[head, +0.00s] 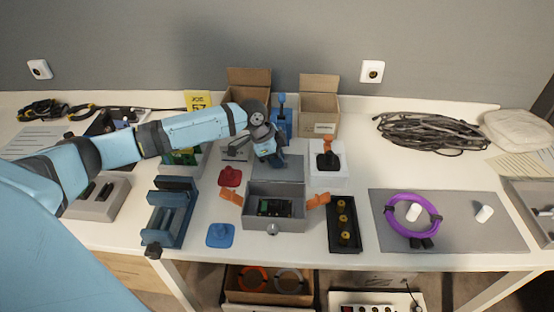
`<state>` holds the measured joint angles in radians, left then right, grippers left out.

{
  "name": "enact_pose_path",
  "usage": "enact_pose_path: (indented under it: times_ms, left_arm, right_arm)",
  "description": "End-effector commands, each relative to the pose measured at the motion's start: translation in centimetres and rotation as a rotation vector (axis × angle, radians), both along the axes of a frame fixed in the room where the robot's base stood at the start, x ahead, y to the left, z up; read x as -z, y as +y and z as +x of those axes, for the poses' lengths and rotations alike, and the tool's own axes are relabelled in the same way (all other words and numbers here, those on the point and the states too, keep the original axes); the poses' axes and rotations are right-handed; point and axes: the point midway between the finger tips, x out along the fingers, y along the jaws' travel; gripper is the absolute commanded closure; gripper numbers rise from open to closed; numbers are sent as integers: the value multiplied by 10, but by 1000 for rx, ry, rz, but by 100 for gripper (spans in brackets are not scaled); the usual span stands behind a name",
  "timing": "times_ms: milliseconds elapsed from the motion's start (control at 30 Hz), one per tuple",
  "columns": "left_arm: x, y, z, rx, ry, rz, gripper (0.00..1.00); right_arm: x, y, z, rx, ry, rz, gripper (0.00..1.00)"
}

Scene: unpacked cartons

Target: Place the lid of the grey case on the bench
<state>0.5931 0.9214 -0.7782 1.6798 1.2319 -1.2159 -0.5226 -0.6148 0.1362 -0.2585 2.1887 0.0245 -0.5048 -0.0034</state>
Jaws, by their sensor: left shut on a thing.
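The grey case (290,222) stands open on the bench (300,257) near the front middle. A green circuit board (272,208) lies inside it, and orange latches (318,200) stick out at its left and right sides. The flat grey lid (291,170) is just behind the case, off its opening. My left gripper (274,160) reaches in from the left and is shut on the lid at its back edge. Its fingertips are small and partly hidden. I cannot tell whether the lid touches the bench. My right gripper is not in view.
A blue stand (172,212), a red piece (230,177) and a blue tag (220,235) are left of the case. A black tray (344,238) and a white box (328,180) are at its right. Open cartons (319,108) stand behind. A grey mat (463,238) holds a purple ring (389,222).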

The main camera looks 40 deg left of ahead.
Motion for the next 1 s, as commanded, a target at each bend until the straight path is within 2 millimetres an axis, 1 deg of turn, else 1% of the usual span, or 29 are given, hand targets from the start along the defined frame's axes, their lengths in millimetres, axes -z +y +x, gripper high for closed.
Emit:
enact_pose_path:
  times_ms: [200,233,267,300,333,567,667,767,1000]
  left_arm:
    - [1,0,0,0,0,0,100]
    - [1,0,0,0,0,0,81]
    - [1,0,0,0,0,0,74]
    - [1,0,0,0,0,0,65]
    - [1,0,0,0,0,0,60]
    - [1,0,0,0,0,0,60]
    - [-3,0,0,1,-1,1,60]
    - [-15,4,-2,1,0,0,60]
    - [-62,21,-12,1,-3,2,60]
  right_arm:
    - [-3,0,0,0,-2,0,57]
    - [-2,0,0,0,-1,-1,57]
    - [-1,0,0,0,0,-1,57]
    - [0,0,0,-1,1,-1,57]
    - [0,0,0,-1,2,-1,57]
    - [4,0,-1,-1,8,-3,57]
    - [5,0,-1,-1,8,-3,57]
    - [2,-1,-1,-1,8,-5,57]
    - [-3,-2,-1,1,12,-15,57]
